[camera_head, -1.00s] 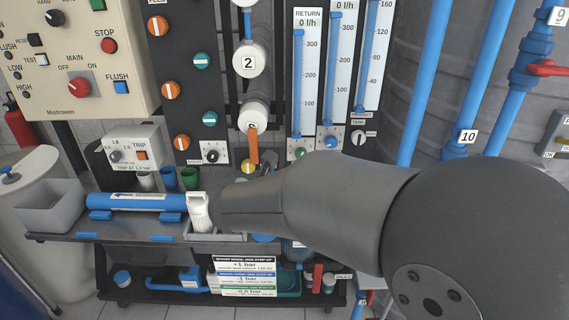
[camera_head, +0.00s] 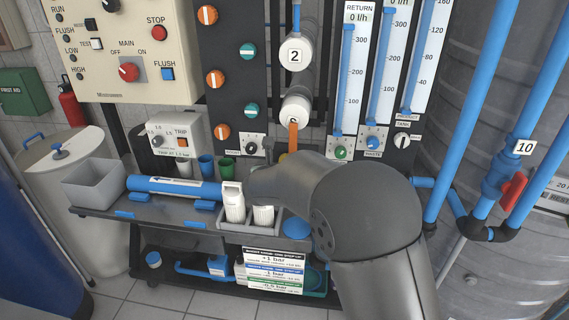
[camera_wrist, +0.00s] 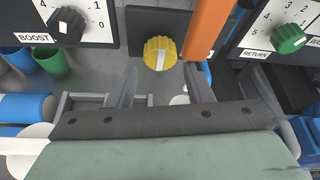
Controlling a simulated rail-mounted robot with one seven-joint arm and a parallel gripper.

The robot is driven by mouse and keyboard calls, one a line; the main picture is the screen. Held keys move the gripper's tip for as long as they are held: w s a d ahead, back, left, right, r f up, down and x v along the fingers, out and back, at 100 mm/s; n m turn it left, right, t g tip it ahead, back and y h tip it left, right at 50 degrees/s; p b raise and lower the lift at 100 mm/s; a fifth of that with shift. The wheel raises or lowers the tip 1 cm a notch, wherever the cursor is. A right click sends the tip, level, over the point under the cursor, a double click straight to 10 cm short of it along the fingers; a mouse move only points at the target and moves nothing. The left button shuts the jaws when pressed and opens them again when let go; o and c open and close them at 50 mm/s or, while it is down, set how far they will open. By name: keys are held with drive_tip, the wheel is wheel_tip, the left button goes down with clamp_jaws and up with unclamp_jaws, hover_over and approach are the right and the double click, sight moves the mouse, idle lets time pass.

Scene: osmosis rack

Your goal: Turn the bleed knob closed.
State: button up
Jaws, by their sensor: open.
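A yellow ribbed knob (camera_wrist: 160,53) sits on a black plate in the wrist view, and I take it for the bleed knob, though no label for it is readable. A white mark on it runs roughly upright in the picture. My gripper (camera_wrist: 161,76) is open, its two grey fingers spread with nothing between them. The fingertips lie just below the knob in the picture, one to each side, and appear apart from it.
An orange bar (camera_wrist: 205,28) hangs close right of the knob. The BOOST dial (camera_wrist: 66,27) is left and the green RETURN knob (camera_wrist: 288,39) right. White bottles (camera_head: 233,202) stand in a tray beneath my arm. A blue cylinder (camera_head: 174,188) lies on the shelf.

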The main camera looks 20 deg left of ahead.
drive_tip(key=shift+x, duration=2.05)
drive_tip(key=c, duration=0.7)
